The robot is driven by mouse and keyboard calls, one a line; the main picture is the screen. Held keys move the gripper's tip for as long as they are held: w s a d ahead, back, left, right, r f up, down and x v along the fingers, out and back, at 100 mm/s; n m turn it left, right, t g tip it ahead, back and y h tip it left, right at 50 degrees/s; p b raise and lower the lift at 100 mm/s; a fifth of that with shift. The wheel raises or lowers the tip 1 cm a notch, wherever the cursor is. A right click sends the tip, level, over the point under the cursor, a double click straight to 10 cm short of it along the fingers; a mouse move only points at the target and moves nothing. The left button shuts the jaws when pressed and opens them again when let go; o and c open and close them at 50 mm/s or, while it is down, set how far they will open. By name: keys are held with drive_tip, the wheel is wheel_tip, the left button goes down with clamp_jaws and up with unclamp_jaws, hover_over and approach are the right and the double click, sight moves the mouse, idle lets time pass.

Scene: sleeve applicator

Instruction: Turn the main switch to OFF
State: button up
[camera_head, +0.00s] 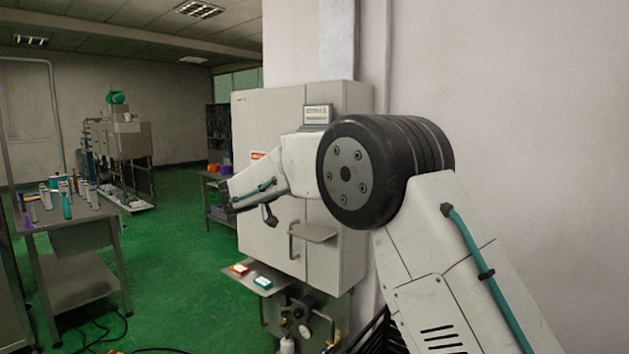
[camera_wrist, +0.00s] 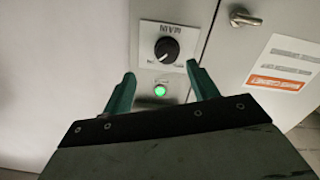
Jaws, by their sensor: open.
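The main switch (camera_wrist: 167,49) is a black round knob on a pale plate, with upside-down lettering above it in the wrist view. Small marks at the plate's lower corners are too small to read, and I cannot tell the knob's setting for sure. A lit green lamp (camera_wrist: 160,90) sits just below the plate. My gripper (camera_wrist: 160,72) is open and empty, its two teal fingers apart, the tips just short of the knob in the picture. No contact shows. In the head view, the switch cannot be made out; my arm crosses the front of the grey cabinet (camera_head: 265,120).
The wrist view shows a metal door handle (camera_wrist: 245,18) and an orange-and-white label (camera_wrist: 284,68) to the right. In the head view, a small shelf (camera_head: 313,233) juts from the cabinet, with a tray (camera_head: 250,279) below. A workbench (camera_head: 70,215) stands left; green floor between is open.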

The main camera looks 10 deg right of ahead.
drive_tip(key=w+x, duration=0.1)
drive_tip(key=x, duration=0.6)
drive_tip(key=shift+w+t, duration=0.2)
drive_tip(key=shift+t, duration=0.1)
drive_tip(key=shift+a, duration=0.1)
drive_tip(key=c, duration=1)
